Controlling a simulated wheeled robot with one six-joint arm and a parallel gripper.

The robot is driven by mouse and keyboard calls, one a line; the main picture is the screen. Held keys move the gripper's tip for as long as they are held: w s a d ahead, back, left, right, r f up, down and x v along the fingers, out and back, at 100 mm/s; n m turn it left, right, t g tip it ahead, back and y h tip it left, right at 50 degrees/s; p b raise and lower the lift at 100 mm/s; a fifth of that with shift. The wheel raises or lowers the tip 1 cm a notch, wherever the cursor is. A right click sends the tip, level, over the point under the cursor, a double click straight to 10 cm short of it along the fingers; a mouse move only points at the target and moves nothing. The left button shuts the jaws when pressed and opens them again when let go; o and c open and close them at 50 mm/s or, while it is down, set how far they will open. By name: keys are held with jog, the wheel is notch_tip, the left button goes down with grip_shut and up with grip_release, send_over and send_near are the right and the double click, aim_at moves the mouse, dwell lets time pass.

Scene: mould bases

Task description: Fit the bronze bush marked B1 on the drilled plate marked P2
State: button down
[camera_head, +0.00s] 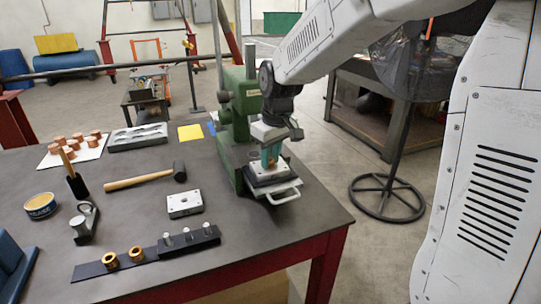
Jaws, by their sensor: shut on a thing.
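My gripper (271,155), with teal fingers, points down over the green press at the table's right side. It is shut on a small bronze bush (271,163), which is mostly hidden by the fingers. Below it a drilled plate (268,172) lies on the press's base. I cannot tell whether the bush touches the plate or is in a hole. A second pale drilled plate (185,204) lies flat on the table, left of the press. Markings B1 and P2 are too small to read.
Two bronze bushes (110,261) stand on a dark strip at the front, beside a black block with steel pins (188,241). A mallet (145,180), a round tin (40,206) and copper pieces (75,144) lie further left. The green press column (240,105) stands close behind my gripper.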

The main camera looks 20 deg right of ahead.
jog(key=c, duration=1.1)
grip_release()
jog(key=shift+c, duration=0.2)
notch_tip(320, 180, up, 8)
jog(key=s, duration=0.1)
jog(key=shift+d, duration=0.2)
jog(key=s+d+f+m, duration=0.1)
jog(key=s+m, duration=0.1)
jog(key=s, duration=1.2)
jog(key=s+d+f+m, duration=0.1)
jog(key=s+m, duration=0.1)
jog(key=s, duration=1.2)
jog(key=shift+s+d+f+h, duration=0.25)
jog(key=shift+s+h, duration=0.05)
jog(key=shift+h, duration=0.1)
